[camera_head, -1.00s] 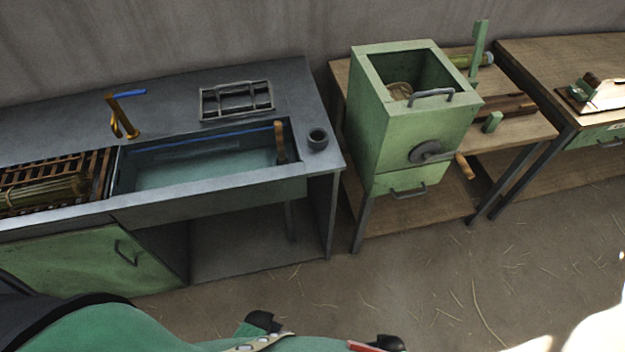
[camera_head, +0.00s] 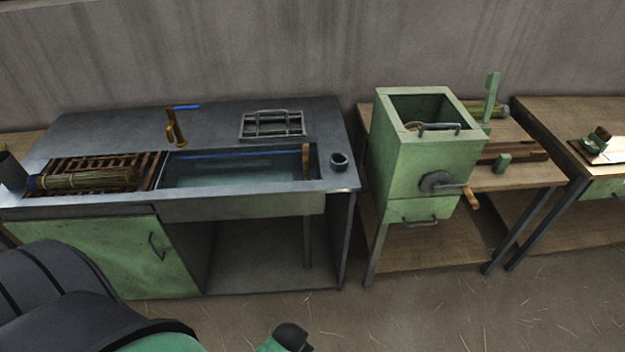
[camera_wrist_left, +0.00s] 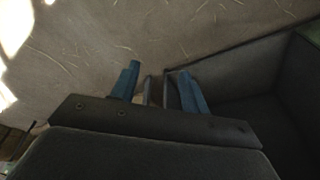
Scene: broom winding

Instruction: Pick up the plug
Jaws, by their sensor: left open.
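A small dark round piece (camera_head: 339,161) with a hollow top sits on the grey counter, just right of the sink basin (camera_head: 325,175). It may be the plug; I cannot tell for sure. My left gripper (camera_wrist_left: 161,82) shows in the left wrist view with its two blue fingers apart. It is open and holds nothing visible; bare floor lies beyond the fingers. In the head view neither gripper's fingers can be made out. My right gripper is not in view.
A brass tap (camera_head: 175,130) with a blue handle stands behind the basin. A wooden-handled tool (camera_head: 306,160) stands at its right end, and a metal rack (camera_head: 272,124) lies behind. A green hopper box (camera_head: 425,160) with a crank stands on the right table. Floor in front is clear.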

